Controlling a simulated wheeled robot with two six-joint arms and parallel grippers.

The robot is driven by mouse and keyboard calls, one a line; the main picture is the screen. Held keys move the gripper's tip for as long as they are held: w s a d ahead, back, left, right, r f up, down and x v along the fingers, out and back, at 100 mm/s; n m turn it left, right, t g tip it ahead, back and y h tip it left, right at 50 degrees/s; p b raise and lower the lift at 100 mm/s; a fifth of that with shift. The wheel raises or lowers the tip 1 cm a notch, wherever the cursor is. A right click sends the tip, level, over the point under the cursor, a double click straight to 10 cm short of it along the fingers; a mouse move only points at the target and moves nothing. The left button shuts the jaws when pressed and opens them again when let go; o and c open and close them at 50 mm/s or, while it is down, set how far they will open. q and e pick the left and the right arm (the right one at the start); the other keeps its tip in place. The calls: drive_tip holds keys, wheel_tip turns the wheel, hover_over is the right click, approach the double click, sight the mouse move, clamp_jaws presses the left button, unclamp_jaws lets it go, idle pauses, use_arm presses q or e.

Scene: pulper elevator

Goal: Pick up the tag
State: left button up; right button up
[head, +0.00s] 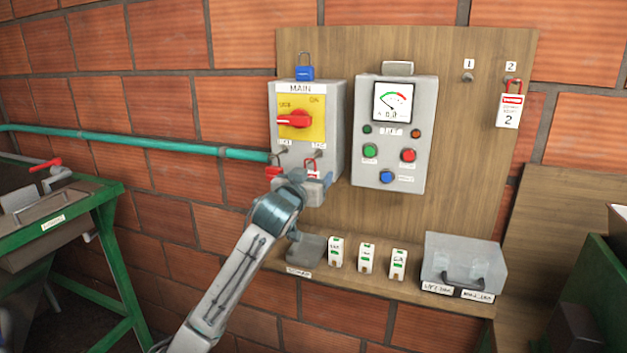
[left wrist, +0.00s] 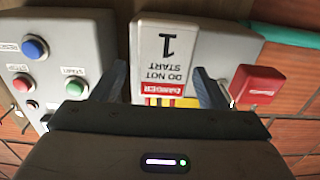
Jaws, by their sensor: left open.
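The tag (left wrist: 165,55) is a white card with a red danger band, reading "DO NOT START" and a 1. It shows upside down in the left wrist view, between the two fingers of my left gripper (left wrist: 164,82). The fingers are open, with a gap on each side of the tag. In the head view my left gripper (head: 302,187) is at the lower front of the grey MAIN switch box (head: 335,130) and hides most of the tag. My right gripper is not in view.
A red padlock (left wrist: 257,85) hangs close beside one finger. The control box (head: 394,150) with buttons is to the right. A second tag (head: 509,111) hangs on hook 2. Below is a shelf with small white-green blocks (head: 366,258) and a clear bin (head: 465,258).

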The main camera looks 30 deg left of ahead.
use_arm(q)
drive_tip(key=shift+s, duration=0.1)
drive_tip(key=c, duration=1.1)
